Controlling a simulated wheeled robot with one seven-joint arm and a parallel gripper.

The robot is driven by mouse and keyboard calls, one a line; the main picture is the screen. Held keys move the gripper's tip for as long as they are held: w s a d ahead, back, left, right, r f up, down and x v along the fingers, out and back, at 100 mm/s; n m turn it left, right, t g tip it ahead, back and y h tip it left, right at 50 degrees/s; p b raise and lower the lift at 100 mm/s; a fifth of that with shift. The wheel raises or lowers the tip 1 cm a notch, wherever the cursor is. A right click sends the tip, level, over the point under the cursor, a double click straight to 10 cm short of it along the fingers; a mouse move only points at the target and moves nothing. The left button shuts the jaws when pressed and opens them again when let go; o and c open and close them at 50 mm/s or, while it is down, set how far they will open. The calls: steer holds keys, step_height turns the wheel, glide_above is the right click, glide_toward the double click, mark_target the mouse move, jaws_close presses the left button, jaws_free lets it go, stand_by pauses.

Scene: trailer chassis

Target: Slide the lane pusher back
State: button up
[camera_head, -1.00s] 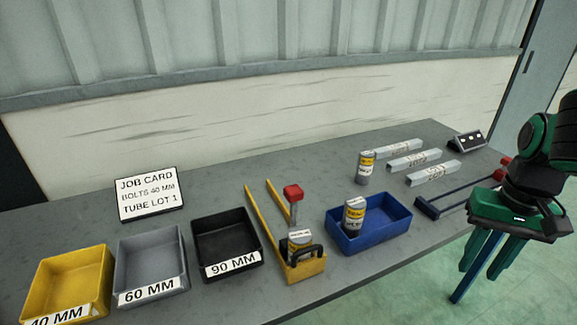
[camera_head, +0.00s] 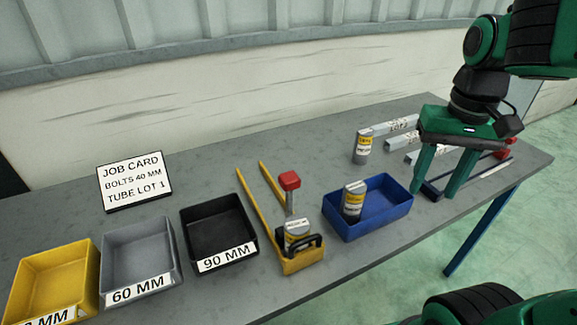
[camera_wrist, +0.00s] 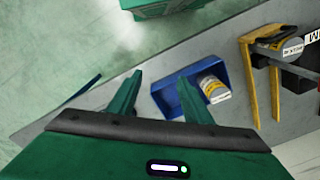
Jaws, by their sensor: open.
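A dark blue bar frame, seemingly the lane pusher, lies at the table's right end in the head view, with a red end (camera_head: 508,144). My gripper (camera_head: 437,192) is above its near left part, fingers pointing down and apart, and hides much of it. I cannot tell whether the fingers touch it. In the wrist view my gripper (camera_wrist: 160,76) shows empty fingers over the grey table. A yellow two-rail frame (camera_head: 303,262) with a black handle stands mid-table, a can (camera_head: 297,232) and a red-topped post (camera_head: 289,181) between its rails.
A blue bin (camera_head: 372,222) holding a can (camera_head: 353,203) is just left of my gripper. Another can (camera_head: 362,148) stands behind it, beside grey labelled bars (camera_head: 393,126). Yellow, grey and black trays (camera_head: 219,240) and a job card (camera_head: 135,182) are further left.

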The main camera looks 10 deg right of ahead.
steer(key=w+a+r+n, duration=0.2)
steer(key=w+a+r, duration=0.15)
steer(key=a, duration=0.35)
steer(key=w+a+r+n, duration=0.2)
steer(key=w+a+r, duration=0.15)
steer(key=a, duration=0.35)
steer(key=n, duration=0.3)
glide_toward(289, 175)
step_height(289, 175, down, 9)
steer(key=shift+a+r, duration=0.1)
steer(key=shift+r, duration=0.05)
